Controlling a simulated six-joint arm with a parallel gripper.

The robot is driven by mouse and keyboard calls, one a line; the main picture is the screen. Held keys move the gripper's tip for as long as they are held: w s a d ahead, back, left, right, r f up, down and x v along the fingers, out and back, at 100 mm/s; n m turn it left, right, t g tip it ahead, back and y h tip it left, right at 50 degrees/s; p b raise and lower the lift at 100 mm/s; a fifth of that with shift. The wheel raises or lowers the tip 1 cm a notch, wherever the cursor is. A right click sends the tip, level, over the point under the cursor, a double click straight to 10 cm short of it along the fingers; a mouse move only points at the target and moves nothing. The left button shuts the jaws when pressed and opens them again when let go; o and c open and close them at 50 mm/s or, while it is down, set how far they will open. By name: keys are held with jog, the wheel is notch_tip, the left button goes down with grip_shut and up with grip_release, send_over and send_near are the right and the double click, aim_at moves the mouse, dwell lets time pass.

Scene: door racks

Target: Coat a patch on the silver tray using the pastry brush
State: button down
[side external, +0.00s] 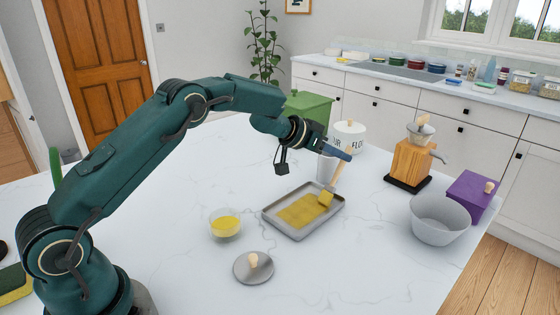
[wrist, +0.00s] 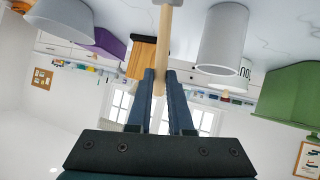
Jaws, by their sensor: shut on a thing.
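The silver tray (side external: 270,221) lies flat on the white marble counter, with a yellow coated patch (side external: 300,211) on its floor. The pastry brush (side external: 327,196) has a yellow head, which is at the right part of the tray over the patch; I cannot tell if it presses on the floor. My gripper (side external: 343,156) is shut on the brush's wooden handle, which tilts up from the head. In the wrist view the blue fingers of my gripper (wrist: 160,75) close around the wooden handle (wrist: 163,45).
A glass bowl of yellow liquid (side external: 225,224) and a grey lid (side external: 253,266) stand left of the tray. A white cup (side external: 325,168) is close behind it. A grey bowl (side external: 440,222), coffee grinder (side external: 410,160), purple box (side external: 472,197), flour canister (side external: 348,137) and green box (side external: 308,108) stand around.

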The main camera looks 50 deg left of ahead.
jog(key=shift+s, duration=5.9)
notch_tip(320, 180, up, 8)
jog(key=shift+d, duration=0.3)
